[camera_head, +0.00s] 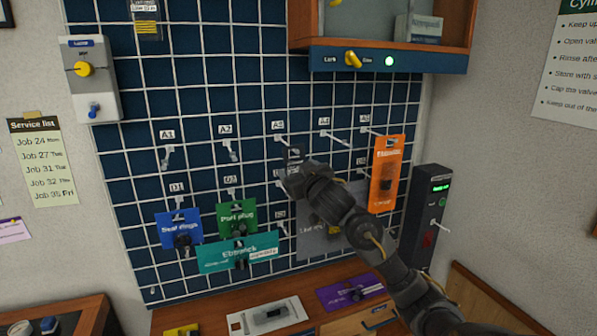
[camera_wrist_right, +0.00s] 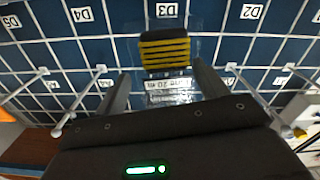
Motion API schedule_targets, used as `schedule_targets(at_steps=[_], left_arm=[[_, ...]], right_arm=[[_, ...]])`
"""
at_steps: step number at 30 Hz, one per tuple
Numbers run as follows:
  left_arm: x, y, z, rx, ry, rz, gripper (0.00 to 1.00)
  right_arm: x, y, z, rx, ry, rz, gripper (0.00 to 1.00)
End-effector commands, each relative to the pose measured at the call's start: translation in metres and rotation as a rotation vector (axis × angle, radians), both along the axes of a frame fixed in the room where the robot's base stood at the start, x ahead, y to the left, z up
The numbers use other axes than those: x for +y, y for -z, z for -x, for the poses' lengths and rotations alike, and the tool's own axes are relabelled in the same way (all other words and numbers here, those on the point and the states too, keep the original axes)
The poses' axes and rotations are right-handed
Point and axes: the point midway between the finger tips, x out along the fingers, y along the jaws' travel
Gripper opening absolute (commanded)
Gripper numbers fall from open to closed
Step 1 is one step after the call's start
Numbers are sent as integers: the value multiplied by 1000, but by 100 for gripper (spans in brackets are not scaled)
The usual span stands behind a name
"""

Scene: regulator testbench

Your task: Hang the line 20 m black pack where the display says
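Whether a hook carries the pack is hidden. In the head view the right gripper (camera_head: 292,162) is at the board below the A3 label and mostly covers this pack. The display (camera_head: 440,188) is a small green-lit screen on a black box at the right; its text is unreadable. My left gripper is out of view.
The blue grid board (camera_head: 130,165) has bare hooks at A1 (camera_head: 167,155) and A2 (camera_head: 231,152). Blue (camera_head: 176,226), green (camera_head: 232,214), teal (camera_head: 215,258) and orange (camera_head: 388,155) packs hang there. A grey pack (camera_head: 310,245) hangs partly behind my right arm. A cabinet (camera_head: 450,63) overhangs above.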

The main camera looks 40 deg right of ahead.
Motion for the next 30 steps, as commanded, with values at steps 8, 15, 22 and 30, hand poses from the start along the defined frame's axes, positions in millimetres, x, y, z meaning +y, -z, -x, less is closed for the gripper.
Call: schedule_targets(at_steps=[8,15,22,30], left_arm=[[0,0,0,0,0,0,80],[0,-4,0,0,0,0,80],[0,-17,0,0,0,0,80],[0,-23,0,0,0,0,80]], right_arm=[[0,1,0,1,0,1,80],[6,-1,18,1,-1,1,80],[22,-2,61,1,-1,3,80],[34,0,96,1,-1,2,80]])
